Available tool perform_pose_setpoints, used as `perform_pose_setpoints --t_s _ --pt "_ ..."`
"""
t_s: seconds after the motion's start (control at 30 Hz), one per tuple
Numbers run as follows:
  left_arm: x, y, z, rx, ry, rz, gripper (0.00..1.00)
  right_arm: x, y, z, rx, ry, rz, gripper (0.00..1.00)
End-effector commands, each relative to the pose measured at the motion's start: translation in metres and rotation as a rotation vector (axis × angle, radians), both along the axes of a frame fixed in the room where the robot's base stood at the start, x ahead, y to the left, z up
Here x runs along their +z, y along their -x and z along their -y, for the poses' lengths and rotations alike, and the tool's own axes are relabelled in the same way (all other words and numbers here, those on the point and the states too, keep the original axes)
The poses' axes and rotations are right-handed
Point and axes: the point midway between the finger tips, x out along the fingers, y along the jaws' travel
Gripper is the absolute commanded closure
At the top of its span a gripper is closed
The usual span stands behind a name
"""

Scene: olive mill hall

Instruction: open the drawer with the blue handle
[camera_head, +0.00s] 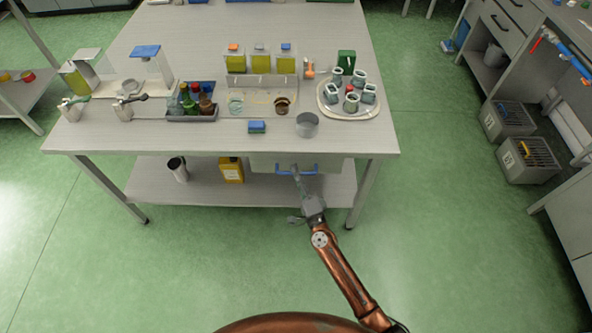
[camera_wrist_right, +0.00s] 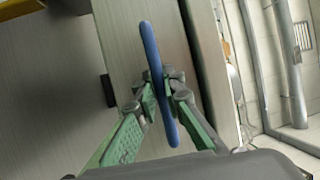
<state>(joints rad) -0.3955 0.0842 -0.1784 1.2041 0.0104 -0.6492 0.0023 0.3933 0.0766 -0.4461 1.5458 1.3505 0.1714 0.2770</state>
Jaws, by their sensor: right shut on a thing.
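The blue handle (camera_head: 310,169) is on the front of a grey drawer (camera_head: 268,163) under the table top, near the table's right front leg. In the right wrist view the blue handle (camera_wrist_right: 152,62) runs almost upright between the fingers. My right gripper (camera_head: 297,171) is at the handle in the head view. In the right wrist view my right gripper (camera_wrist_right: 164,93) has its green-padded fingers closed on the bar, one on each side. The drawer front looks close under the table edge; I cannot tell whether it stands out. My left gripper is not in view.
The table top (camera_head: 200,136) carries a blue sponge-like block (camera_head: 257,127), a metal cup (camera_head: 307,125) and a round tray of jars (camera_head: 370,108) near the front. The green floor before the table is clear.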

Motion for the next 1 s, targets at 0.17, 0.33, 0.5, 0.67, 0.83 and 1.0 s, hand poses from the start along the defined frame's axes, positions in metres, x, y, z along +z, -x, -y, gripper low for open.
perform_pose_setpoints --t_s 0.17,0.33,0.5,0.67,0.83,1.0 --pt "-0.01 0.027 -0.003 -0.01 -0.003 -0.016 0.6 0.001 0.034 0.001 0.0 -0.001 -0.004 1.0" --pt "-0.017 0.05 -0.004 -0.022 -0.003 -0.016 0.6 0.001 0.078 0.001 0.0 0.001 -0.004 1.0" --pt "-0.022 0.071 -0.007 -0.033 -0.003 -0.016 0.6 0.0 0.125 0.001 0.0 0.002 -0.005 1.0" --pt "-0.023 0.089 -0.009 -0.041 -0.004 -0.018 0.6 0.0 0.165 0.001 0.0 0.002 -0.004 1.0" --pt "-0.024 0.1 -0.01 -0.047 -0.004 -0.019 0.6 0.0 0.198 0.001 0.0 0.001 -0.004 1.0" --pt "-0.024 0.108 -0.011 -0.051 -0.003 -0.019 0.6 0.0 0.22 0.001 0.0 0.001 -0.002 1.0"
